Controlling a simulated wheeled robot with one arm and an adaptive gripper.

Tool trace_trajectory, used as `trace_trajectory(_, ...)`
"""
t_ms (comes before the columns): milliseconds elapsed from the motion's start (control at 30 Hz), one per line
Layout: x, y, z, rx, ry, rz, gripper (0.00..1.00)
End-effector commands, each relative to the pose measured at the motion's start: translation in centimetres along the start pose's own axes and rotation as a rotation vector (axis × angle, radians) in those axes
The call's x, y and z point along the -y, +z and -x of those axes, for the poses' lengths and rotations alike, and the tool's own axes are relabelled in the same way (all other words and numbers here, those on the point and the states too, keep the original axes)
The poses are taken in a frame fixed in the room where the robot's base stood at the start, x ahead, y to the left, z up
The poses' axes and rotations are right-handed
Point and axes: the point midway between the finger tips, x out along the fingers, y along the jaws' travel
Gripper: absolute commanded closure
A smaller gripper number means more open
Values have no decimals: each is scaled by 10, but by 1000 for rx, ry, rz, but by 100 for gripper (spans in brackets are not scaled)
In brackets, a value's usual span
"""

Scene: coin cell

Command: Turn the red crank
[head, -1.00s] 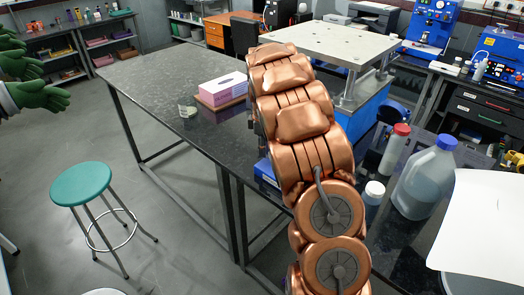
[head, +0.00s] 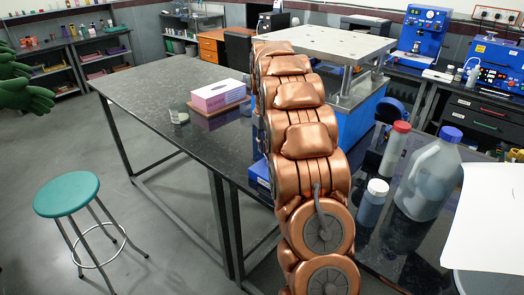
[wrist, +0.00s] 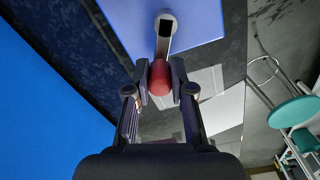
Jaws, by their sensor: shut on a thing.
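In the wrist view the red crank knob (wrist: 159,76) sits between the two fingertips of my gripper (wrist: 160,84), which is shut on it. The grey crank arm (wrist: 165,38) runs up from the knob to a square-holed hub in front of a blue panel (wrist: 200,22). In the head view my copper-coloured arm hides my gripper and the crank. The blue machine (head: 358,115) with a pale metal top plate (head: 325,44) stands behind my arm.
A pink and white box (head: 219,94) and a small glass (head: 179,116) stand on the dark table (head: 150,84). A large jug (head: 428,180), a red-capped bottle (head: 395,148) and a white-capped jar (head: 372,204) stand right of my arm. A green stool (head: 67,194) stands at left.

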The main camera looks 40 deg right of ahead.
Motion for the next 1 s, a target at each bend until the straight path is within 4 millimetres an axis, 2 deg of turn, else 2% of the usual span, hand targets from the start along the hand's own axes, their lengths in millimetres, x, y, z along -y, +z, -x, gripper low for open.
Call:
trace_trajectory(500,-17,6,-2,1,0,-444,100)
trace_trajectory(700,-21,9,-1,1,-1,-554,100)
trace_trajectory(1000,-23,12,0,3,0,-629,100)
